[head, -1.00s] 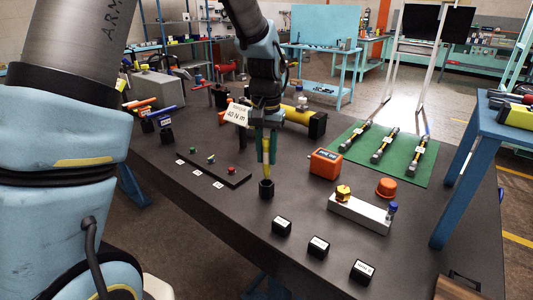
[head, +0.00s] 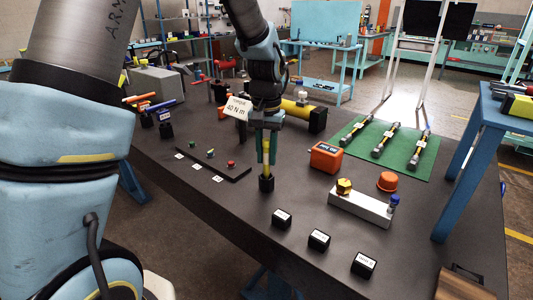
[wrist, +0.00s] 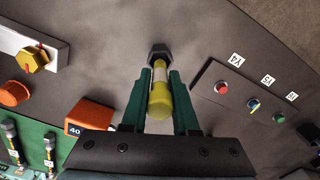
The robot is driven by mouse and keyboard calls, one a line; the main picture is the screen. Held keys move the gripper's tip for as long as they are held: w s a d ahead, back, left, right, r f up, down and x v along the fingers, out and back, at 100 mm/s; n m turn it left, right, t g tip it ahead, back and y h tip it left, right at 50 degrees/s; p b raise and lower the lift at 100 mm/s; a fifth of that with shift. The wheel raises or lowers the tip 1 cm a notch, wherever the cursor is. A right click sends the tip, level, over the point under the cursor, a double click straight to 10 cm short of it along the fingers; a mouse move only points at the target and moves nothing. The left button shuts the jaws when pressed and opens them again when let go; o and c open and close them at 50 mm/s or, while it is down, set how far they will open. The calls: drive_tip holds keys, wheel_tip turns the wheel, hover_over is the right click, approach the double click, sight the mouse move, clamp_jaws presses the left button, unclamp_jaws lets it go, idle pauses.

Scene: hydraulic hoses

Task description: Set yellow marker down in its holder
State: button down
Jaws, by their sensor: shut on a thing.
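The yellow marker (head: 266,158) stands upright between the green fingers of my gripper (head: 266,153). My gripper is shut on it. The marker also shows in the wrist view (wrist: 160,98), with a pale band near its far end. The holder is a small black cup (head: 266,184) on the dark table, directly below the gripper; it shows in the wrist view (wrist: 158,51) as a dark hexagonal rim at the marker's far end. The marker's lower end meets the holder's opening; how deep it sits is hidden.
A button strip (head: 210,158) lies left of the holder. An orange box (head: 326,157) and a grey block with a yellow fitting (head: 360,207) stand to the right. Several black labelled blocks (head: 281,219) sit in front. A green mat (head: 405,165) with hoses lies further right.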

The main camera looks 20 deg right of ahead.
sight(266, 139)
drive_tip(key=shift+f+b, duration=0.9)
drive_tip(key=shift+f, duration=0.65)
drive_tip(key=c, duration=0.6)
unclamp_jaws()
drive_tip(key=shift+r, duration=0.1)
wheel_tip(266, 139, up, 11)
drive_tip(key=shift+f+b, duration=0.2)
drive_tip(key=shift+b, duration=0.7)
drive_tip(key=s+a+f+n, duration=0.2)
drive_tip(key=a+f+n, duration=0.1)
drive_tip(key=a, duration=1.2)
drive_tip(key=s+a+f+n+t, duration=0.1)
drive_tip(key=a+f, duration=0.4)
drive_tip(key=a, duration=1)
drive_tip(key=s+n, duration=0.1)
drive_tip(key=n, duration=0.1)
drive_tip(key=shift+f+n+t, duration=0.3)
drive_tip(key=shift+f+n, duration=0.1)
